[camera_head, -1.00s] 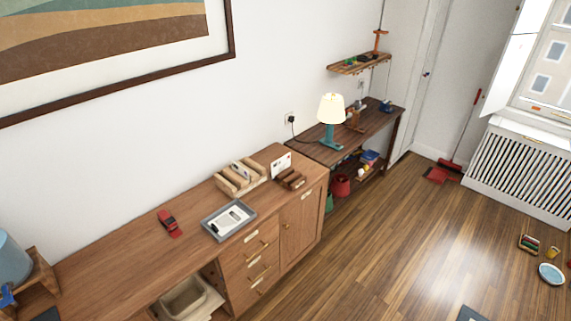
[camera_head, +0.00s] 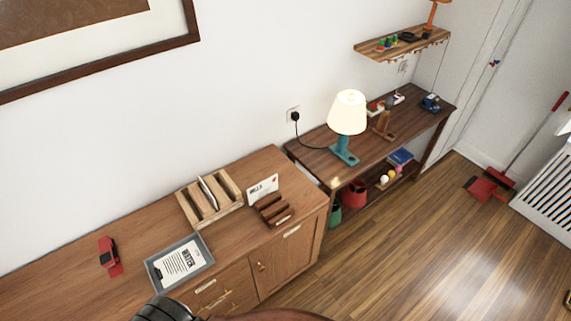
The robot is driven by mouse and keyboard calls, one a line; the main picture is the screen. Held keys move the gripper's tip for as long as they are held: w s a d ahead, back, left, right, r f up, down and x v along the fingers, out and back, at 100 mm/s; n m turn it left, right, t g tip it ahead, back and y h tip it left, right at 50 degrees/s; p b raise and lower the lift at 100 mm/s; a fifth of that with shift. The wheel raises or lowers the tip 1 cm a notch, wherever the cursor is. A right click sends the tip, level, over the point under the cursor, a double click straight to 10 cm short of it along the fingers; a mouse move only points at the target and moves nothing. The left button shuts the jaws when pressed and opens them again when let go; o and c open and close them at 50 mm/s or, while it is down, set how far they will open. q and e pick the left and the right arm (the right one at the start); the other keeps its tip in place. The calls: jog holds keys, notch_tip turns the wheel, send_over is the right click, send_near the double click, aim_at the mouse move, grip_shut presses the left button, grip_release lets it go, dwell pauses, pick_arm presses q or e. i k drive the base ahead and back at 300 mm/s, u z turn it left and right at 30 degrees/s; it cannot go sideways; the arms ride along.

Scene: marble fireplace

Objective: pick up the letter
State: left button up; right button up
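I cannot tell for sure which paper is the letter. A white sheet with dark print (camera_head: 181,261) lies in a grey tray (camera_head: 152,272) on the wooden cabinet. A thin white piece (camera_head: 208,192) stands on edge in a light wooden sorter (camera_head: 225,209). A white card with dark lettering, seemingly "BILLS", (camera_head: 262,188) stands upright behind a dark brown slotted holder (camera_head: 275,211). Neither gripper's fingers show. A dark rounded part, possibly mine, shows at the bottom edge, just below the tray.
The wooden cabinet top (camera_head: 60,285) has a red object (camera_head: 109,256) left of the tray. A lit lamp (camera_head: 347,115) stands on the dark desk (camera_head: 390,140) to the right. A wall shelf (camera_head: 400,45) hangs above it. The wooden floor (camera_head: 410,240) at right is open.

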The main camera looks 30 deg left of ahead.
aim_at(259, 190)
jog(key=i, duration=0.9)
jog(key=u, duration=2.3)
